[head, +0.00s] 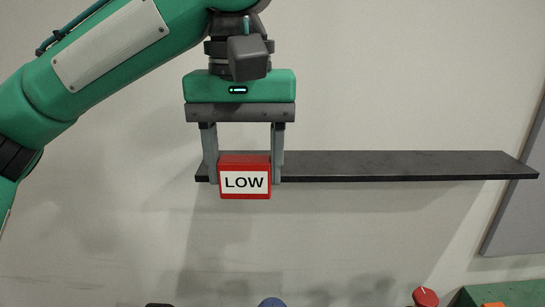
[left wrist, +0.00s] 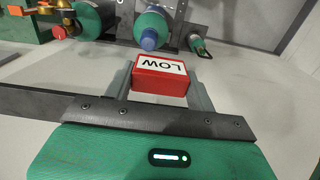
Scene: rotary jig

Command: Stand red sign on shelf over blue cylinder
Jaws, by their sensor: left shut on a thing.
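The red sign (head: 245,191) is a small block with a white face reading LOW, upright in the head view. My left gripper (head: 244,176) is shut on it, a finger at each side. The dark shelf (head: 400,166) is on the wall. The sign overlaps the shelf's front edge near its left end; whether it touches the shelf I cannot tell. The blue cylinder (head: 272,302) barely shows at the bottom edge, below the sign. In the left wrist view it (left wrist: 150,40) sits at the end of a green round body, beyond the sign (left wrist: 158,84). My right gripper is not in view.
The shelf's visible top is bare to the right of the gripper. A red knob (head: 425,297) and a green block (head: 505,292) stand low at the right. A grey panel (head: 515,200) is on the right wall. Brass parts (left wrist: 55,13) show in the left wrist view.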

